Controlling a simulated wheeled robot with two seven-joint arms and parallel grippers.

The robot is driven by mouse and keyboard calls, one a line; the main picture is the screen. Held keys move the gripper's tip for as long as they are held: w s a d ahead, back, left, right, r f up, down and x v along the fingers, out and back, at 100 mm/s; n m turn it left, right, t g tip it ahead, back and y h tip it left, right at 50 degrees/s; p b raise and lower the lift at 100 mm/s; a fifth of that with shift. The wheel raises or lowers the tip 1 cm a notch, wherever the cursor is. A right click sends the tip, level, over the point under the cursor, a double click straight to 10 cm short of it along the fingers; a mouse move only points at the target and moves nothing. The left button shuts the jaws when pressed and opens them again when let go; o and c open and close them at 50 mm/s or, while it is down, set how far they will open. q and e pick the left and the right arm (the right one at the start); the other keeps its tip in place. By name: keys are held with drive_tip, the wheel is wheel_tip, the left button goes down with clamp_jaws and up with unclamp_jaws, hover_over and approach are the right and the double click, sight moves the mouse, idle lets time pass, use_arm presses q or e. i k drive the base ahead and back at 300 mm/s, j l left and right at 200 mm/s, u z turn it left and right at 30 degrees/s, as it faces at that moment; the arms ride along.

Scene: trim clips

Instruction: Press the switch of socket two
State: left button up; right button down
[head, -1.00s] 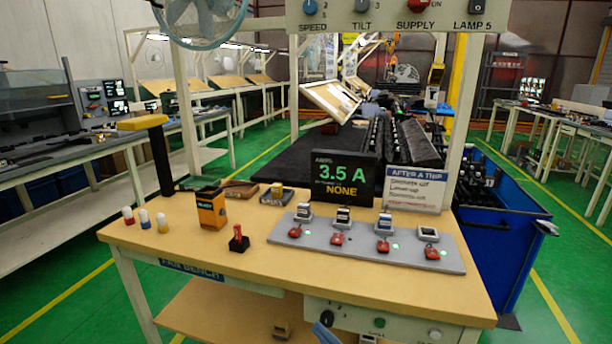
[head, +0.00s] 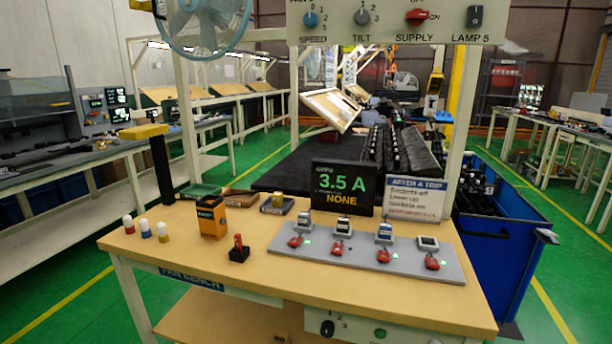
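A grey socket board (head: 455,270) lies on the wooden bench, with a row of sockets and a red switch before each. The number labels are too small to read. The first red switch (head: 295,241), the third (head: 383,255) and the rightmost (head: 432,264) also show. The rightmost socket (head: 428,242) looks lower and flatter. Neither gripper is in view.
Behind the board, a black display (head: 345,187) reads 3.5 A and NONE, beside a sign (head: 414,198). An orange box (head: 211,217), a red-lever block (head: 239,250) and capped cylinders (head: 146,228) stand left. A switch panel (head: 390,18) hangs above.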

sight(338, 247)
drive_tip(key=i+l, duration=0.65)
drive_tip(key=l, duration=0.2)
